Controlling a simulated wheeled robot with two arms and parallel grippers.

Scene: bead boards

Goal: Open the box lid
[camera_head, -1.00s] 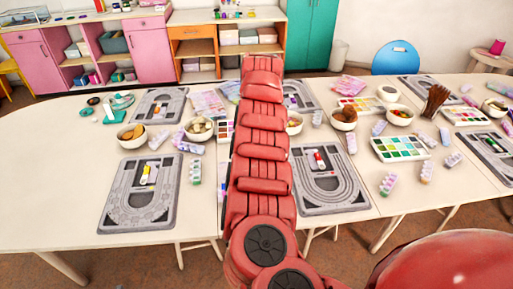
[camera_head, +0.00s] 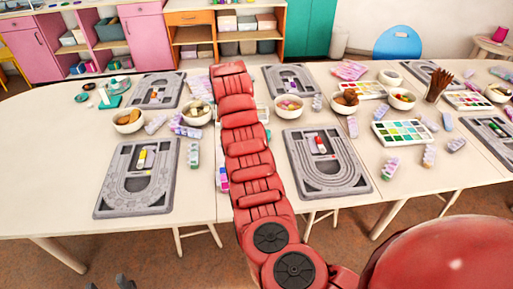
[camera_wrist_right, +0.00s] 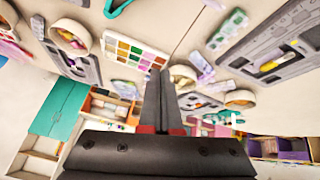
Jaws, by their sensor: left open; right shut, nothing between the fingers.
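A bead box with coloured square compartments (camera_head: 401,133) lies on the table right of centre. One such box (camera_wrist_right: 136,52) shows in the right wrist view, past the fingertips and apart from them. I cannot tell whether its lid is open. Another box (camera_head: 263,113) is partly hidden behind my right arm, with only a pale edge showing. My right gripper (camera_wrist_right: 161,76) is shut and empty; in the head view it is hidden behind its red arm. My left gripper (camera_head: 125,283) is open and empty, with only dark fingertips at the bottom edge, short of the table.
Grey bead boards (camera_head: 138,178) lie along the table, another (camera_head: 326,163) right of my arm. Bowls of beads (camera_head: 129,121) and small striped boxes (camera_head: 391,165) stand between them. A cup of brown sticks (camera_head: 438,84) stands at the right. Bare tabletop (camera_head: 50,150) lies at the far left.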

